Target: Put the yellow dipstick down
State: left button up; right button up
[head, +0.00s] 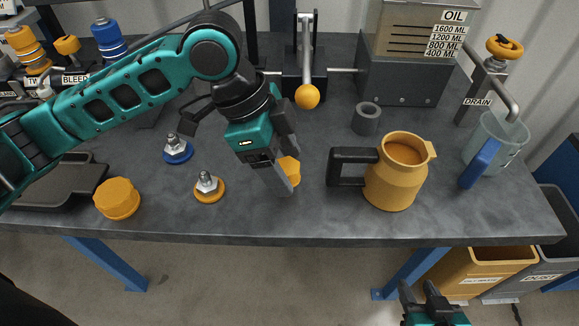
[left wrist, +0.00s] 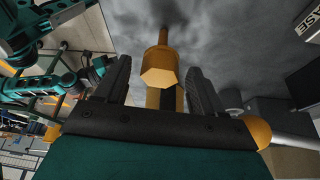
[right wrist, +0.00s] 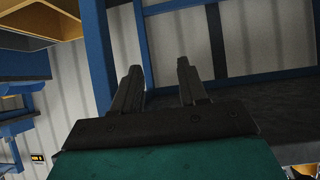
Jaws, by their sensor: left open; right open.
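The yellow dipstick (left wrist: 159,72) shows in the left wrist view between the spread fingers of my left gripper (left wrist: 158,66), its hexagonal end facing the camera. In the head view a yellow part of it (head: 291,166) shows at the bench top, mostly hidden behind the left gripper (head: 285,180). The left gripper is open and points down at the bench. I cannot tell whether a finger touches the dipstick. My right gripper (head: 427,291) is open and empty, in front of and below the bench edge; its fingers also show in the right wrist view (right wrist: 159,72).
A yellow jug (head: 396,178) stands right of the left gripper, with a grey ring (head: 366,119) behind it. Two couplers (head: 207,186) and a yellow cap (head: 117,198) lie to the left. A clear jug (head: 495,142) is under the drain. The bench's front strip is clear.

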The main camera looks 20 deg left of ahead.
pick_arm(q)
jog(key=p+v, duration=0.1)
jog(key=v, duration=0.8)
jog(key=shift+p, duration=0.4)
pick_arm(e)
jog(key=shift+s+d+r, duration=0.3)
jog(key=shift+d, duration=0.35)
pick_arm(q)
jog(key=shift+r, duration=0.1)
pick_arm(e)
jog(key=shift+s+a+h, duration=0.1)
jog(key=shift+h, duration=0.2)
